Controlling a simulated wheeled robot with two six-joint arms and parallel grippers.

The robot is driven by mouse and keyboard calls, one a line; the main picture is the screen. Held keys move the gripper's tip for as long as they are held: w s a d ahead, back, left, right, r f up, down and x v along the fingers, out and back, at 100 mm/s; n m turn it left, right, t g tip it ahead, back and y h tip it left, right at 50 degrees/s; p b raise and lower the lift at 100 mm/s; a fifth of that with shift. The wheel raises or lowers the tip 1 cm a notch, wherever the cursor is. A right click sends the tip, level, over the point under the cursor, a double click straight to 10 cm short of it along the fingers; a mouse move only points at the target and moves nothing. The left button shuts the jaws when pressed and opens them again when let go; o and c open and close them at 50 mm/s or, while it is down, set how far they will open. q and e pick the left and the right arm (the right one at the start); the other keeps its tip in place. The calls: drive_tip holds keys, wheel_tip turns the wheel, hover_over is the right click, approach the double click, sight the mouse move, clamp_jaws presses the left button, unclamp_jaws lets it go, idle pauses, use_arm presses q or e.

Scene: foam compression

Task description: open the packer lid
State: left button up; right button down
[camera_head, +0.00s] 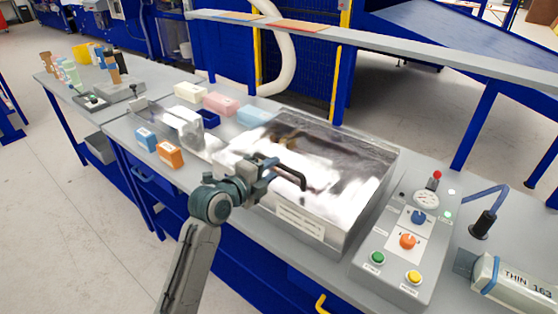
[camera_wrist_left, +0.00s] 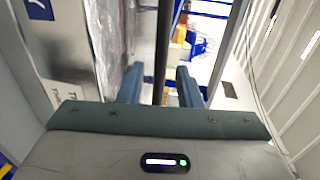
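The packer (camera_head: 366,168) is a shiny metal box with a large reflective lid, standing on the grey bench in the head view. The lid is down. A dark bar handle (camera_head: 291,174) sticks out over its near left side. My left gripper (camera_head: 272,167) is at this handle. In the left wrist view, the dark bar (camera_wrist_left: 163,50) runs between the two fingers of my left gripper (camera_wrist_left: 160,88). The fingers stand apart with a small gap on each side of the bar. My right gripper is in neither view.
A control panel (camera_head: 405,245) with coloured buttons and a gauge stands right of the packer. Blue (camera_head: 146,139) and orange (camera_head: 170,154) blocks lie to the left; cream, pink and light blue blocks lie behind. A labelled roll (camera_head: 515,285) lies at the right edge.

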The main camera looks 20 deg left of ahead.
sight(277, 166)
use_arm(q)
drive_tip(key=shift+p+x, duration=0.45)
drive_tip(key=shift+x, duration=1.6)
clamp_jaws()
